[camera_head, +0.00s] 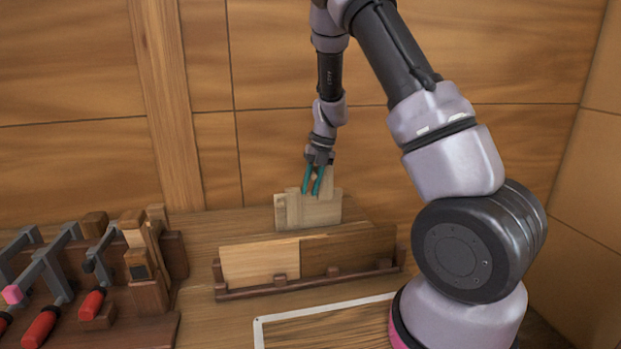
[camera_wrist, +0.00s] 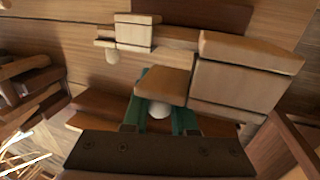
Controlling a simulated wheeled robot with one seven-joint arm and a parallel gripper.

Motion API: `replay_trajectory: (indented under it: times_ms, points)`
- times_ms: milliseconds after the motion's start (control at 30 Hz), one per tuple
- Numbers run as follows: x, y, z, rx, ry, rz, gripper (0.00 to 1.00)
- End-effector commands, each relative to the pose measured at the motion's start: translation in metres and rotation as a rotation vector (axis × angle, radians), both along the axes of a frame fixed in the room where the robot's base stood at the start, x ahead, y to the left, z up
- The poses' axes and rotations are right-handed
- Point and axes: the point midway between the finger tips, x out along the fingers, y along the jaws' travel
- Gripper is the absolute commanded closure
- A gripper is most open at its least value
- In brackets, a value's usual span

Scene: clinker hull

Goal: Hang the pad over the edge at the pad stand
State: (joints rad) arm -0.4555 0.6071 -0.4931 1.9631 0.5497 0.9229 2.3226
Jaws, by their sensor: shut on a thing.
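My gripper (camera_head: 312,181) has teal fingers and points down at the back of the bench. It is shut on a small light wooden piece, which I take for the pad (camera_wrist: 163,83); in the wrist view this piece shows between and beyond the fingertips (camera_wrist: 160,112). A pale round spot sits below it between the fingers. Light wooden blocks, apparently the pad stand (camera_head: 308,210), stand right under and behind the fingers; they also show in the wrist view (camera_wrist: 238,85). I cannot tell whether the pad touches the stand or hangs over its edge.
A low wooden rack (camera_head: 310,284) holding a light board (camera_head: 260,262) and a darker board (camera_head: 345,250) stands in front. A rack of clamps with red handles (camera_head: 92,303) is at the left. A pale-framed panel (camera_head: 330,325) lies nearest. The wall is close behind.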

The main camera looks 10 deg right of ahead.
Motion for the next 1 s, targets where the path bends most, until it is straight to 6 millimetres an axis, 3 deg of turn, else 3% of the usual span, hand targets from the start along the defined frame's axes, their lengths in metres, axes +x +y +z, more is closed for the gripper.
replay_trajectory:
  times_ms: [600, 1000]
  points:
    - [0.000, -0.001, -0.062, -0.001, 0.001, 0.000, 1.00]
    - [0.000, 0.000, -0.080, 0.000, -0.001, 0.000, 1.00]
